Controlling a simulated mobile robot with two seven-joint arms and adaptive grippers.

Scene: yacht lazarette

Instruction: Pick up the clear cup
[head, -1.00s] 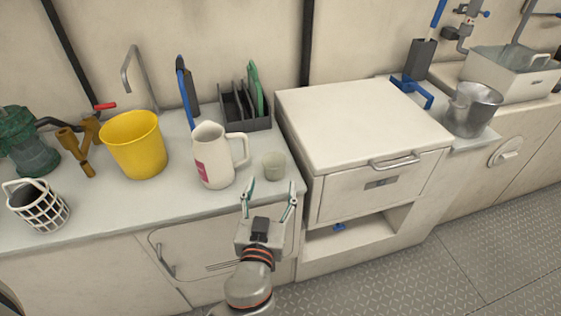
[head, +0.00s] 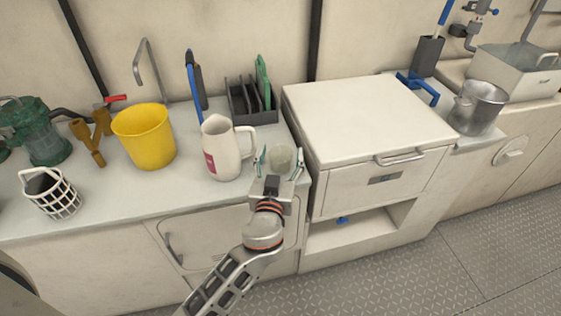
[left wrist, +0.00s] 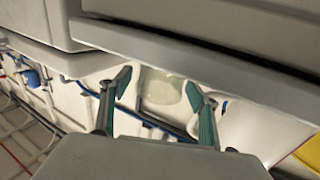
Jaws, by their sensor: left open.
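The clear cup (head: 281,157) is a small, pale, translucent cup standing on the counter beside the white pitcher (head: 222,150). My left gripper (head: 280,161) is open, with its two fingers spread on either side of the cup in the head view. In the left wrist view the cup (left wrist: 160,88) shows between and beyond the two green-padded fingertips (left wrist: 162,88). I cannot tell whether either finger touches it. The cup's lower part is partly hidden by the gripper in the head view. My right gripper is not in view.
A yellow bucket (head: 145,137), a white basket (head: 52,194) and a dark rack (head: 250,101) stand on the counter (head: 120,195). The raised white cabinet (head: 365,120) rises just right of the cup. A metal pot (head: 477,108) stands farther right.

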